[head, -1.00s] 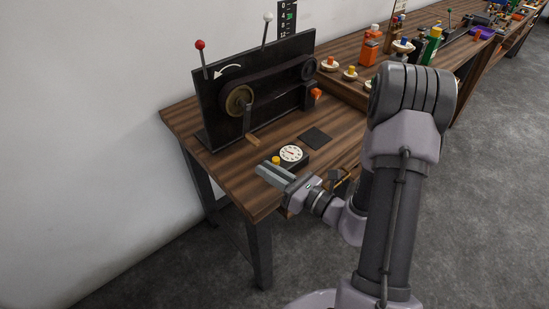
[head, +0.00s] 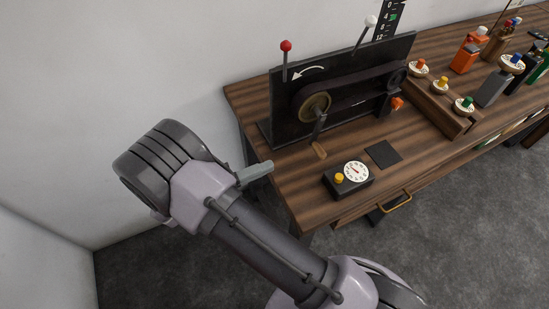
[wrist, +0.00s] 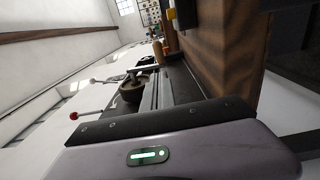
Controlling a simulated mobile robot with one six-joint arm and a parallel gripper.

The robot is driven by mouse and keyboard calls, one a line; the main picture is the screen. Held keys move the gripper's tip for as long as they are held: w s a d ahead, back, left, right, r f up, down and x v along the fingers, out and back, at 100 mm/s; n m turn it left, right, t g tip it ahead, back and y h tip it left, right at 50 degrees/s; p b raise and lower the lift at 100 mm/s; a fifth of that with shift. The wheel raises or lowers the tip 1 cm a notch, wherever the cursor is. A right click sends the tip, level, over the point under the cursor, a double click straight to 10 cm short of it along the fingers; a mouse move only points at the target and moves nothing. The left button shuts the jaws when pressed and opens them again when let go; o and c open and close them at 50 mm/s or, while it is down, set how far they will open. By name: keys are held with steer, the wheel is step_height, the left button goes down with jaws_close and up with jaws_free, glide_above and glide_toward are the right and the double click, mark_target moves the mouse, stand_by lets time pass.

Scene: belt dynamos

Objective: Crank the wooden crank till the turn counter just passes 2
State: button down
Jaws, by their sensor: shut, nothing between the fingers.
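The wooden crank handle (head: 319,149) hangs at the lower end of a dark crank arm below the brass pulley (head: 314,107). The pulley sits on the left of an upright black panel (head: 284,105). A black box (head: 348,190) with a white round dial (head: 355,171) and a yellow button (head: 339,178) stands on the bench in front; the dial's reading is too small to tell. My gripper (head: 262,170) is shut and empty, left of the handle and apart from it. In the wrist view the handle (wrist: 158,52) shows beyond my shut fingers (wrist: 165,80).
A red-knobbed lever (head: 286,47) and a white-knobbed lever (head: 370,22) stand at the panel, with a white curved arrow (head: 307,73) between. A dark square (head: 384,152) lies on the bench. Coloured buttons (head: 440,85) and bottles stand at right. Wall closes off the left.

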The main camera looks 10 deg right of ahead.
steer(key=b+x, duration=0.2)
steer(key=x, duration=0.9)
steer(key=shift+d, duration=0.3)
steer(key=shift+f, duration=0.1)
